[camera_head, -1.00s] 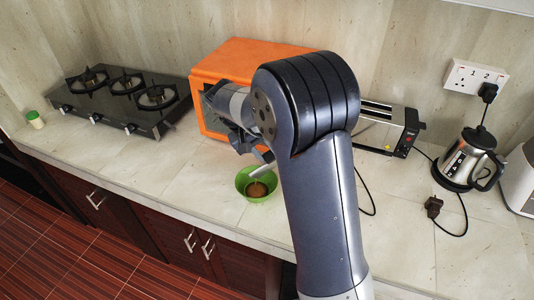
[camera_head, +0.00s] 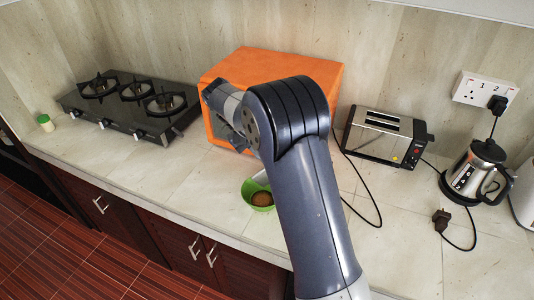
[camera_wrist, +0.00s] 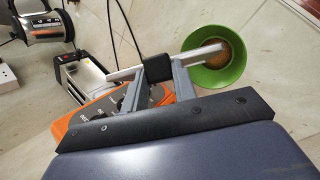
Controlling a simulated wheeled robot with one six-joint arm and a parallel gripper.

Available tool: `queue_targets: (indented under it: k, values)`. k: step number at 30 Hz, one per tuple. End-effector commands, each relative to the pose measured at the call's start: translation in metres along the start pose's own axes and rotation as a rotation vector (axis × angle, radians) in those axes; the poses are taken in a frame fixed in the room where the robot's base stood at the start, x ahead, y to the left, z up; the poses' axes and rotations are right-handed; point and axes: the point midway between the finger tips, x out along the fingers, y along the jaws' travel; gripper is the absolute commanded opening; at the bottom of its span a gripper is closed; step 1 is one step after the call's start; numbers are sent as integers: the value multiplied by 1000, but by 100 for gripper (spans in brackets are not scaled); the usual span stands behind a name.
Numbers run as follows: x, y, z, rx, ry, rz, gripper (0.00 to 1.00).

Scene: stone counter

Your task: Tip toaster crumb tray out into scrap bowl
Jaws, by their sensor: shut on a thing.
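The green scrap bowl (camera_head: 262,208) stands on the counter near its front edge, with brown stuff inside. It also shows in the wrist view (camera_wrist: 237,78). My gripper (camera_wrist: 158,72) is shut on a pale, narrow piece, which looks like the crumb tray (camera_wrist: 205,52). I see the tray nearly edge-on, with one end over the bowl's opening. In the head view only a bit of the tray (camera_head: 262,177) shows above the bowl, and my arm hides most of the gripper. The steel toaster (camera_head: 382,140) stands at the back right.
An orange oven (camera_head: 285,68) stands behind my arm. A black gas hob (camera_head: 130,105) is at the left, with a small green-lidded jar (camera_head: 45,123). The counter's front left is clear.

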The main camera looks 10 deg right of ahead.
Motion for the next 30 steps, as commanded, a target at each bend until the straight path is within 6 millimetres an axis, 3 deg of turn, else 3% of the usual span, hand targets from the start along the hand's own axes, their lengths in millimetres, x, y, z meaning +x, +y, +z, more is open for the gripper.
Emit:
queue_targets:
  k: [12, 30]
  values:
    - [-7, -1, -12, -29, -62, 20, 0]
    - [-8, -1, -14, -36, -77, 24, 0]
